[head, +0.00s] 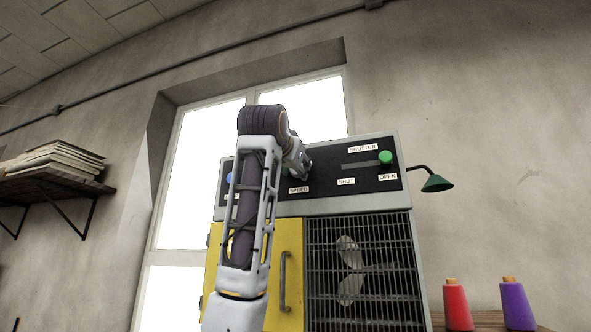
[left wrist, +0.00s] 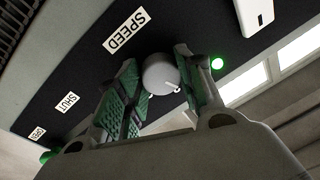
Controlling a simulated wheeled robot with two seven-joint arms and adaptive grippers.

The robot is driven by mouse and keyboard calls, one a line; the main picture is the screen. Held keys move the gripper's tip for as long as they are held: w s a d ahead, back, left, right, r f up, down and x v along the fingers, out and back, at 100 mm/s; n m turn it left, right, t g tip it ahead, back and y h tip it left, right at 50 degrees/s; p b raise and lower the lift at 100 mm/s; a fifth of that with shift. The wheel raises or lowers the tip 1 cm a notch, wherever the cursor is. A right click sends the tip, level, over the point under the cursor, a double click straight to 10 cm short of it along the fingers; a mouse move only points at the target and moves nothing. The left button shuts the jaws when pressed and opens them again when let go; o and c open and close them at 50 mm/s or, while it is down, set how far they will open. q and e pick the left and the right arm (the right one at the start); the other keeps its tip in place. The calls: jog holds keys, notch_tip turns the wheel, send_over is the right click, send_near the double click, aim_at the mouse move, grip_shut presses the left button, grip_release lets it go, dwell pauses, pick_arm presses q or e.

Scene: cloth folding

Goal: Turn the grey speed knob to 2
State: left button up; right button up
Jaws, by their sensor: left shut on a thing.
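The grey speed knob (left wrist: 160,72) is round, with a white pointer mark near its edge in the left wrist view. It sits on the dark control panel (head: 336,172) by the SPEED label (head: 299,190), which also shows in the left wrist view (left wrist: 125,31). My left gripper (left wrist: 158,68) is shut on the knob, with a green-padded finger on either side of it. In the head view my left gripper (head: 303,166) is at the panel and hides the knob. No scale numbers are legible. My right gripper is in neither view.
The shutter slider's green handle (head: 385,157) is at the OPEN end, right of my gripper. A lit green lamp (left wrist: 217,63) is beside the knob. Below are a yellow door (head: 290,235) and a fan grille (head: 390,300). Red (head: 457,303) and purple (head: 517,303) spools stand right.

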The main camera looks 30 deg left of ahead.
pick_arm(q)
jog(key=shift+m+t+h, duration=0.3)
jog(key=shift+m, duration=2.2)
jog(key=o, duration=1)
jog(key=shift+s, duration=0.1)
jog(key=shift+v, duration=6)
jog(key=shift+d+f, duration=0.1)
